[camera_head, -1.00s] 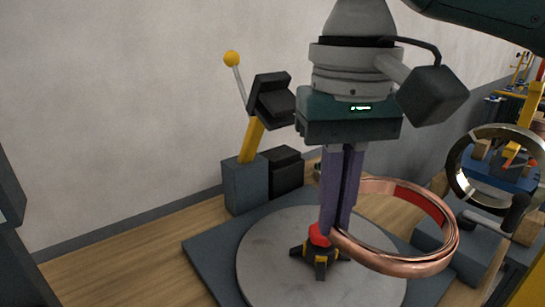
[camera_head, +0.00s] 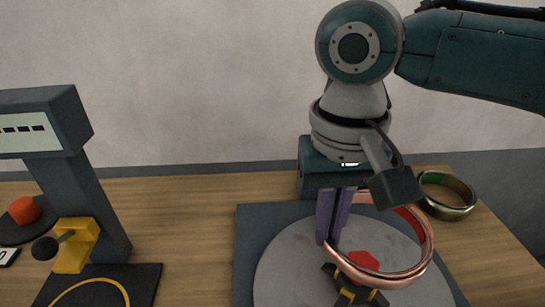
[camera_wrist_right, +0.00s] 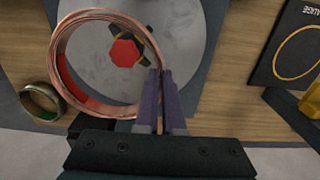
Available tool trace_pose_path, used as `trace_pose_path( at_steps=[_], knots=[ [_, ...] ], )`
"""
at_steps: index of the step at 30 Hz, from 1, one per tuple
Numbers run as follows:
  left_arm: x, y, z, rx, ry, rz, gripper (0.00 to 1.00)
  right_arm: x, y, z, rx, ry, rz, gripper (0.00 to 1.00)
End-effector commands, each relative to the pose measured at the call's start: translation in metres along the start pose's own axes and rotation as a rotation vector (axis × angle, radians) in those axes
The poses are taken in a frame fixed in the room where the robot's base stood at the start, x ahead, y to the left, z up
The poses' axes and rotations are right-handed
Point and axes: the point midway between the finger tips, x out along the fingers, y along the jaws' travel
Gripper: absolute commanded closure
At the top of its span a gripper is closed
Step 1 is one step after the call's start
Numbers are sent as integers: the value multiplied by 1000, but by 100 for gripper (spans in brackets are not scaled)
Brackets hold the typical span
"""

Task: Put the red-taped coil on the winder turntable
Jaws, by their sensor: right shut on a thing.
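The red-taped coil (camera_head: 398,281) is a shiny copper ring with red tape on its inner side. My right gripper (camera_head: 329,240) is shut on its rim at the left side, fingers pointing down. The winder turntable (camera_head: 285,272) is a grey disc on a dark square base, with a red-topped hub (camera_head: 363,260). The coil overlaps the right part of the disc. In the right wrist view the coil (camera_wrist_right: 72,88) surrounds the hub (camera_wrist_right: 126,51) in the picture; its height above the disc is unclear. My left gripper is not in view.
A brassy coil with green tape (camera_head: 447,208) lies on the table behind and right of the turntable. A dark gauge stand (camera_head: 85,190) with a yellow clamp and a red button (camera_head: 24,210) stand at the left. Bare wooden table lies between stand and turntable.

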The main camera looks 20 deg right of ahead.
Motion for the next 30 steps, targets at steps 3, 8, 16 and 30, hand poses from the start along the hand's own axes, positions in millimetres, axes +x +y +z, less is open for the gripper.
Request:
trace_pose_path(
  at_steps=[3,8,16,30],
  knots=[
    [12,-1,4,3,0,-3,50,10,0,-1,0,2,1,100],
    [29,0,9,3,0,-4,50,24,1,-1,0,2,2,100],
    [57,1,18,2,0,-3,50,46,0,-1,0,3,2,100],
    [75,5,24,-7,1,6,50,93,0,0,1,-1,2,100]
  ],
)
